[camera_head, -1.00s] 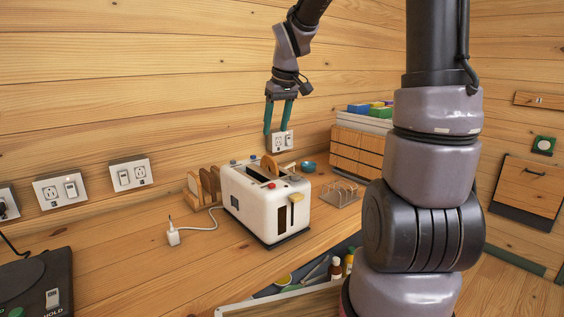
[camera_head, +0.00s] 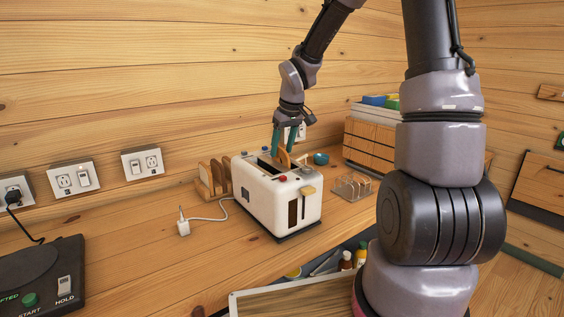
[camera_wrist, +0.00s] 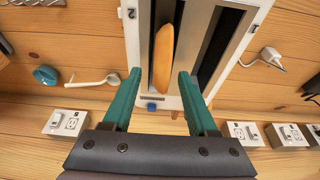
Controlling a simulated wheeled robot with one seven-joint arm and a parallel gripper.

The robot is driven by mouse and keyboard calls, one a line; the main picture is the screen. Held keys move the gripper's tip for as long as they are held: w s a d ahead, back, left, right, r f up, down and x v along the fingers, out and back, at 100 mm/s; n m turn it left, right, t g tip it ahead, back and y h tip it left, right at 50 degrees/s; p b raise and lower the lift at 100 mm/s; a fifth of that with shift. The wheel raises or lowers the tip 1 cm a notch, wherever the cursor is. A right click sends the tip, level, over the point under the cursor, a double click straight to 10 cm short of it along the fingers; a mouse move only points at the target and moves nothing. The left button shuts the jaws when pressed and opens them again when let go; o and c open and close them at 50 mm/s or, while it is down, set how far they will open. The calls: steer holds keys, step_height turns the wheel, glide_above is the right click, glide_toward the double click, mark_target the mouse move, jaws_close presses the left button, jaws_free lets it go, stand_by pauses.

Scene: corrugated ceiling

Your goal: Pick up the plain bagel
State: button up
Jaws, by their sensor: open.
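The plain bagel (camera_wrist: 163,58) stands on edge in one slot of the white toaster (camera_head: 262,203), its upper part showing above the slot. It also shows in the head view (camera_head: 284,160) between the fingers. My gripper (camera_head: 285,148) is open and points down over the toaster's top. In the wrist view my gripper (camera_wrist: 158,85) has one green finger on each side of the bagel's line, with a gap on both sides. The fingertips appear close to the near end of the bagel. I cannot tell their exact height above it.
A wooden rack with bread slices (camera_head: 214,178) stands left of the toaster. A wire rack (camera_head: 353,186) and a teal bowl (camera_head: 321,158) are to its right. A white plug (camera_head: 184,226) lies left on the counter. The wooden drawers (camera_head: 370,143) stand at the back right.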

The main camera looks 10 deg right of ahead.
steer(key=shift+f, duration=0.25)
jaws_close()
steer(key=shift+r, duration=0.1)
